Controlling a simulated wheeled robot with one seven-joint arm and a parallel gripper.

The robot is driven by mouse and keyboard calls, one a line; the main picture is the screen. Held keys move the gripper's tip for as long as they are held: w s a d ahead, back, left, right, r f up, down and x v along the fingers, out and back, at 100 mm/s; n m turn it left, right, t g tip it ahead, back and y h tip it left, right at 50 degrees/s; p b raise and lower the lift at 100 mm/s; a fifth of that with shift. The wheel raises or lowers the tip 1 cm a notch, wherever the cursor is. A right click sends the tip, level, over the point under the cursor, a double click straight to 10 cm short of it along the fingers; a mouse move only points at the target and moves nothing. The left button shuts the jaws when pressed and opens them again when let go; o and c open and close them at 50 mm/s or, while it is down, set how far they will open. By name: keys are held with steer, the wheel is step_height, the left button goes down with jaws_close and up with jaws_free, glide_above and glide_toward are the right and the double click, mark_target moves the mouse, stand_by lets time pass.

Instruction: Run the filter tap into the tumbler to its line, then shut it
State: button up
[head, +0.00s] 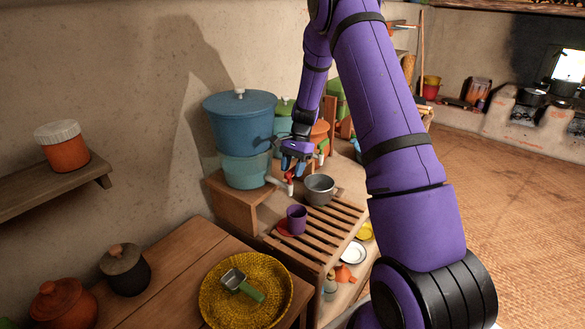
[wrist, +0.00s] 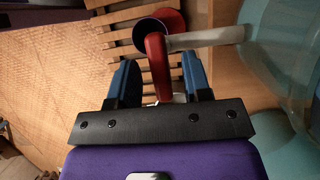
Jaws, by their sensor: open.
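The filter (head: 243,125) is a blue lidded vessel over a clear bluish lower one, on a wooden stand. Its pale spout (wrist: 205,38) carries a red tap lever (wrist: 156,62), also small in the head view (head: 290,185). The purple tumbler (head: 297,219) stands upright on the slatted rack, beside or on a red saucer (head: 284,228). In the wrist view the tumbler (wrist: 147,27) shows beyond the lever, partly covered by it. My gripper (wrist: 158,58) is open, blue fingers either side of the lever, with visible gaps. The tumbler's line, its contents and any water stream cannot be made out.
A grey pot (head: 319,190) stands on the rack close to the tap. The slatted rack (head: 335,232) has bare room right of the tumbler. A yellow woven tray (head: 222,312) with a green-handled tool lies in front, and a dark lidded jar (head: 125,270) stands to its left.

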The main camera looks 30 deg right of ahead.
jaws_close()
steer(key=shift+w+a+n+g+h, duration=0.15)
steer(key=shift+n+g, duration=0.1)
steer(key=shift+n, duration=0.5)
steer(key=shift+d+n+g+h, duration=0.1)
steer(key=shift+n+g, duration=0.1)
steer(key=shift+n, duration=0.5)
steer(key=shift+w+a+n+g+h, duration=0.15)
steer(key=shift+n+g, duration=0.1)
steer(key=shift+n, duration=0.5)
jaws_free()
steer(key=shift+r, duration=0.1)
steer(key=v, duration=1)
steer(key=shift+r, duration=0.3)
steer(key=shift+d, duration=0.1)
